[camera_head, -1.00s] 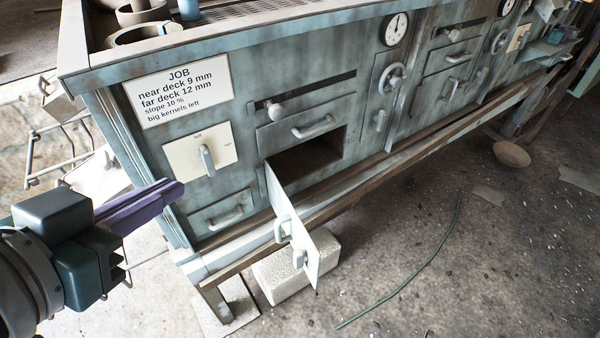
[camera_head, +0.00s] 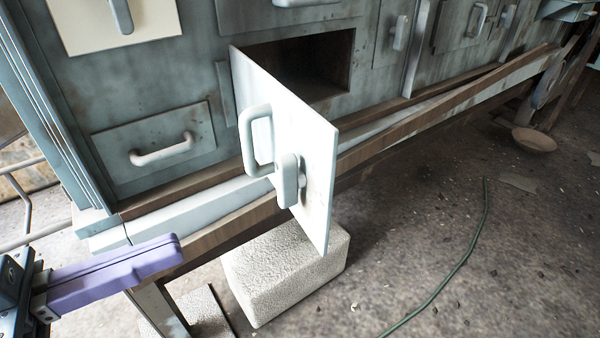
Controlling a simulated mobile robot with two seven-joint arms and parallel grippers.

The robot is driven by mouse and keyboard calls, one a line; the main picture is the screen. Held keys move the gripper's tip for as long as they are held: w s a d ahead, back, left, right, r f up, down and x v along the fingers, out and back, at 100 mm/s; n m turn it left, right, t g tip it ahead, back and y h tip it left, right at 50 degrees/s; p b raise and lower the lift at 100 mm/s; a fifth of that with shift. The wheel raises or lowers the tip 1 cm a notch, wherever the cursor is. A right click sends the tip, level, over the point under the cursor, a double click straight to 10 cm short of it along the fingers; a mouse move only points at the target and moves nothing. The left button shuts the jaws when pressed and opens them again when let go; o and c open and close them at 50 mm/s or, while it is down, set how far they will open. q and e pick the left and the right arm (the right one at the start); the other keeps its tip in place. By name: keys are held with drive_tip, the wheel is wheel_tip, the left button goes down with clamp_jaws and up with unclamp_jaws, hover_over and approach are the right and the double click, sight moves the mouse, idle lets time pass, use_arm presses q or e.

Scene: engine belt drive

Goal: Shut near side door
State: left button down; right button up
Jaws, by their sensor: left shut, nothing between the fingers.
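The near side door (camera_head: 315,165) is a pale panel standing wide open, sticking out from the machine front towards me. It carries a loop handle (camera_head: 251,140) and a latch knob (camera_head: 288,180) on its left-facing side. Behind it is the dark opening (camera_head: 305,62) in the machine. My left gripper (camera_head: 172,248), with purple fingers, is shut and empty at the lower left, in front of the wooden rail and apart from the door. My right gripper is not in view.
A wooden rail (camera_head: 410,123) runs along the machine's foot. A pale block (camera_head: 290,275) stands on the floor below the door. A drawer front with a handle (camera_head: 162,150) is left of the opening. A green hose (camera_head: 465,250) lies on open floor at the right.

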use_arm(q)
drive_tip(key=f, duration=0.2)
drive_tip(key=b, duration=0.3)
approach(323, 206)
drive_tip(key=shift+g, duration=0.3)
drive_tip(key=x, duration=0.5)
drive_tip(key=shift+w+d, duration=0.2)
drive_tip(key=shift+d, duration=0.1)
drive_tip(key=shift+w+d, duration=0.3)
drive_tip(key=shift+d, duration=0.2)
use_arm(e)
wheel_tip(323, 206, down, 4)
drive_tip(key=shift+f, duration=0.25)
use_arm(q)
drive_tip(key=shift+d+r, duration=0.1)
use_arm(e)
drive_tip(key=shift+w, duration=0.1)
